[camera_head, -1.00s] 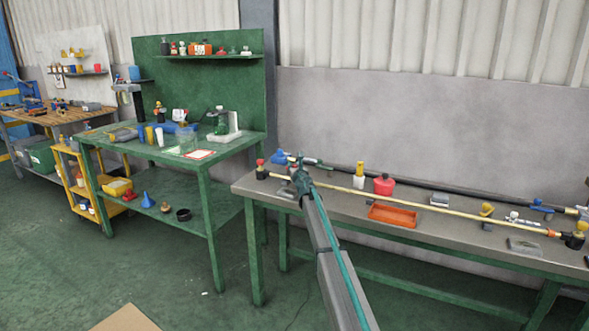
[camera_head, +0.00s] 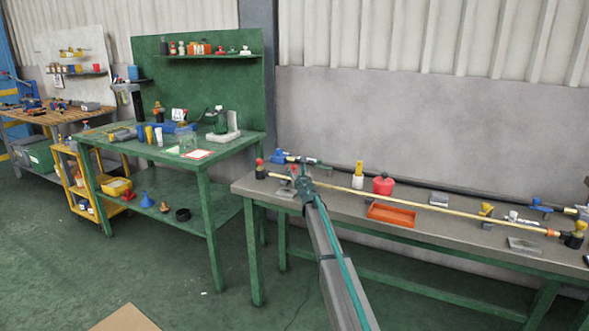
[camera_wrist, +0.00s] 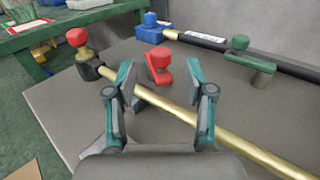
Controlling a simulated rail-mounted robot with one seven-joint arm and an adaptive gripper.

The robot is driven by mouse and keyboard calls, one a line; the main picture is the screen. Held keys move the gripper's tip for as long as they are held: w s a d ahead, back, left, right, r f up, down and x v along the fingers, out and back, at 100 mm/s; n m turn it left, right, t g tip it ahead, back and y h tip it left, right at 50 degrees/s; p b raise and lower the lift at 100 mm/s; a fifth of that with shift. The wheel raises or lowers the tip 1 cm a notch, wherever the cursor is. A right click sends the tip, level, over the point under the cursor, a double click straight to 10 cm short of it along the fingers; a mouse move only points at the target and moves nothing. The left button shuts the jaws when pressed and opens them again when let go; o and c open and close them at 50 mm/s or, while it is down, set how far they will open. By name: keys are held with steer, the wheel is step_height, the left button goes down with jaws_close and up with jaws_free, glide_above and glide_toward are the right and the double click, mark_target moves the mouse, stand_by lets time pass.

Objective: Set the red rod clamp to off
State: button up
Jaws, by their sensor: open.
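A brass rod (camera_head: 400,201) runs along the grey bench; it also shows in the wrist view (camera_wrist: 245,145). In the wrist view a black clamp with a round red knob (camera_wrist: 78,38) sits at the rod's left end; the knob also shows in the head view (camera_head: 259,162). A smaller red lever-like piece (camera_wrist: 158,66) shows between my fingertips in the picture, just beyond the rod. I cannot tell whether it touches the rod. My gripper (camera_wrist: 160,84) is open and empty, its fingers either side of this piece in the picture. In the head view my gripper (camera_head: 301,178) hides part of the rod's left end.
A black rod (camera_head: 400,182) with a blue end clamp (camera_wrist: 150,28) runs behind. A green-topped clamp (camera_wrist: 240,48) is on that side. An orange tray (camera_head: 391,216), a red container (camera_head: 383,185) and a yellow-capped bottle (camera_head: 358,175) stand right of my gripper.

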steer(key=v, duration=0.6)
